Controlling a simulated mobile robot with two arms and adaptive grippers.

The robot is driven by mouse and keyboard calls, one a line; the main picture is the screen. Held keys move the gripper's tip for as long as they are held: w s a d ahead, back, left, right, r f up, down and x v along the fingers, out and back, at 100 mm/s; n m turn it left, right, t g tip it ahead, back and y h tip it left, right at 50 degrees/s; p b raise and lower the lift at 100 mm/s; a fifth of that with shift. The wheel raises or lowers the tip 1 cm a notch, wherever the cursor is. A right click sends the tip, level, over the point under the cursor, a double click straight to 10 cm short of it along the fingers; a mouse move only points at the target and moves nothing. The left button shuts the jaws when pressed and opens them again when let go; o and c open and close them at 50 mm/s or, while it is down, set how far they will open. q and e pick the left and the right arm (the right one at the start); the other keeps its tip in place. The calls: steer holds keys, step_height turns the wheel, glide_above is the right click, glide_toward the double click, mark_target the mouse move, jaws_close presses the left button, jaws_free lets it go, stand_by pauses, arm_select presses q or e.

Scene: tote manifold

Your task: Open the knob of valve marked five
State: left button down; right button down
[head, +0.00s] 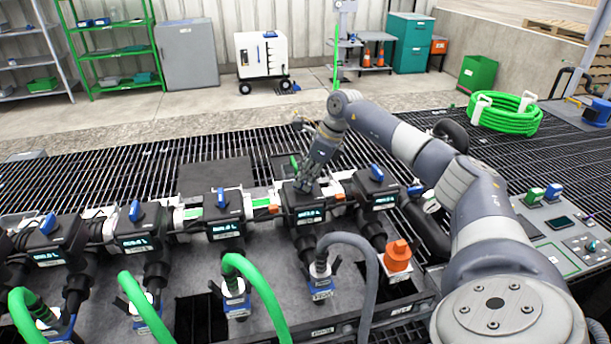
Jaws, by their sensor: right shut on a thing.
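A row of black valve boxes with small displays runs across the manifold. Several carry blue knobs on top, such as the knob (221,197) left of my gripper and the knob (377,172) right of it. My right gripper (305,185) comes down from above onto the valve box (304,216) between these two. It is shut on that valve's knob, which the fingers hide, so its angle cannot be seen. The number markings are too small to read, so I cannot tell which valve is marked five. My left gripper is out of view.
Green hoses (255,280) and a grey hose (352,240) loop up in front of the valves. An orange cap (397,253) stands at right front. A control panel (560,235) lies on the right. Dark grating (110,172) behind the manifold is mostly clear.

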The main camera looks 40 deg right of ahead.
steer(key=n, duration=0.2)
steer(key=shift+w+n+g+y, duration=0.1)
steer(key=shift+n+g+y, duration=0.2)
steer(key=shift+g+y, duration=0.1)
steer(key=shift+f+n+g, duration=0.15)
steer(key=shift+n+g, duration=0.25)
steer(key=shift+n, duration=0.8)
steer(key=shift+y+p, duration=0.3)
steer(key=c, duration=1.6)
jaws_free()
steer(key=shift+d, duration=0.1)
steer(key=shift+d+r, duration=0.15)
steer(key=shift+r, duration=0.25)
steer(key=v, duration=1.1)
